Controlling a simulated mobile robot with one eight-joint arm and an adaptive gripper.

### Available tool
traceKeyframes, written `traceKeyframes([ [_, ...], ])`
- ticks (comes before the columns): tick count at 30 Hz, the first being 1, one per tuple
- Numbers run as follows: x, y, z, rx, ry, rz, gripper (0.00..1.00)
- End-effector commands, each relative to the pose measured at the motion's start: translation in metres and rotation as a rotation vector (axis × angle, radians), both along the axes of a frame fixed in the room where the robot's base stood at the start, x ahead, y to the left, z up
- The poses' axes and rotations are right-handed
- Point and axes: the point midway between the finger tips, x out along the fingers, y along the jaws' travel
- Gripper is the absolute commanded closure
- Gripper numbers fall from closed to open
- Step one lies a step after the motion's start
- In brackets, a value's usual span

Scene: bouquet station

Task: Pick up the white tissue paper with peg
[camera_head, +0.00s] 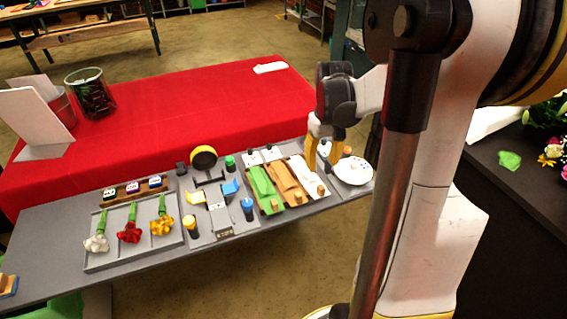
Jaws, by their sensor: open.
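The white tissue paper with peg (306,174) lies at the right end of a row of three wrapping pieces on the grey station table, beside a brown one (284,180) and a green one (263,188). A small wooden peg (321,190) shows at its near end. My gripper (324,158) has yellow fingers, is open and points down. In the picture it is just right of the white paper's far part. The frame does not show clearly how high it is above the table or whether it touches anything.
A white round dish (353,170) stands close to the right of my gripper. Left of the papers are a blue-capped bottle (247,208), a yellow tape roll (204,157) and a tray (103,256) with flowers. A red-covered table (190,108) behind is mostly clear.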

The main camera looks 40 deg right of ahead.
Motion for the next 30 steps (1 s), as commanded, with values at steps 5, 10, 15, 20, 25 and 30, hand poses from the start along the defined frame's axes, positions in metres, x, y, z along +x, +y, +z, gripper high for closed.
traceKeyframes([
  [5, 0.000, -0.001, -0.034, 0.001, 0.002, 0.000, 0.59],
  [10, 0.000, 0.000, -0.052, 0.000, 0.001, 0.000, 0.59],
  [15, -0.002, 0.001, -0.063, 0.000, 0.001, 0.000, 0.59],
  [20, -0.006, 0.002, -0.090, 0.000, 0.000, 0.000, 0.59],
  [25, -0.005, 0.002, -0.106, 0.000, 0.000, 0.000, 0.59],
  [30, -0.005, 0.002, -0.105, 0.000, 0.000, 0.000, 0.59],
])
